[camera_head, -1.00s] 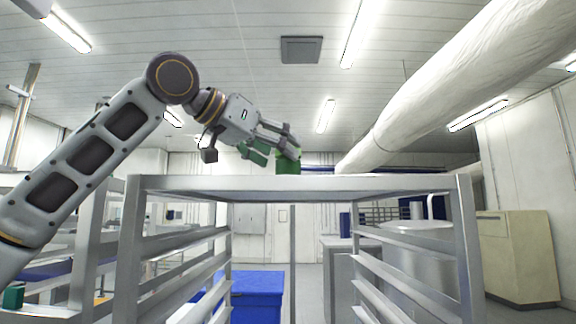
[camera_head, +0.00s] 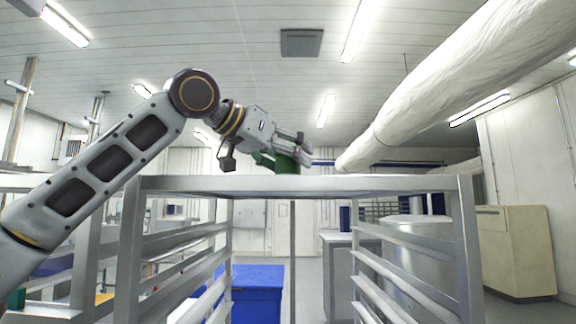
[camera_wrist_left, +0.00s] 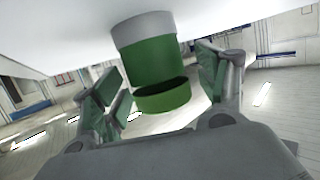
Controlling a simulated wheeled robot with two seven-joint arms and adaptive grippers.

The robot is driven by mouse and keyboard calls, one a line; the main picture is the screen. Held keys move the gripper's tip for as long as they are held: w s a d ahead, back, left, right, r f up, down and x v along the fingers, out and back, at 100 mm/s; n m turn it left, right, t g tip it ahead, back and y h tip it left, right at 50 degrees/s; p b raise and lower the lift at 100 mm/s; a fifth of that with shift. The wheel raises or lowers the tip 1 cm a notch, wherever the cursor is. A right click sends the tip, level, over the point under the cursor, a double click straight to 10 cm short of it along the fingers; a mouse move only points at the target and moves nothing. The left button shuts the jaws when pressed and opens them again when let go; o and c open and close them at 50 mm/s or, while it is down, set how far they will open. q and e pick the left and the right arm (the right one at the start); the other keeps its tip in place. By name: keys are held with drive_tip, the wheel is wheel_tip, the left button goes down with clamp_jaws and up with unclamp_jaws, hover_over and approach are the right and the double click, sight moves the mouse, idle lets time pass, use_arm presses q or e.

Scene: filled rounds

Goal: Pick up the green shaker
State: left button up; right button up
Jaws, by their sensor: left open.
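The green shaker (camera_head: 287,165) stands on the flat top of the metal rack (camera_head: 330,184), partly hidden by my left gripper (camera_head: 292,150). In the left wrist view the shaker (camera_wrist_left: 152,62) has a green body with a grey band where it meets the pale rack top, which fills the top of that picture. My left gripper (camera_wrist_left: 160,88) is open, with one green-padded finger on each side of the shaker. Gaps show between the fingers and the shaker in that view. My right gripper is not in view.
The rack top right of the shaker is bare. Slatted side rails run below it. A blue bin (camera_head: 257,292) stands beyond the rack on the floor. A large metal pot (camera_head: 415,245) and a beige cabinet (camera_head: 515,250) stand to the right.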

use_arm(q)
drive_tip(key=shift+c, duration=0.5)
drive_tip(key=c, duration=1.1)
drive_tip(key=shift+o, duration=0.2)
drive_tip(key=shift+r, duration=0.3)
drive_tip(key=shift+r, duration=4.6)
drive_tip(key=shift+r, duration=0.1)
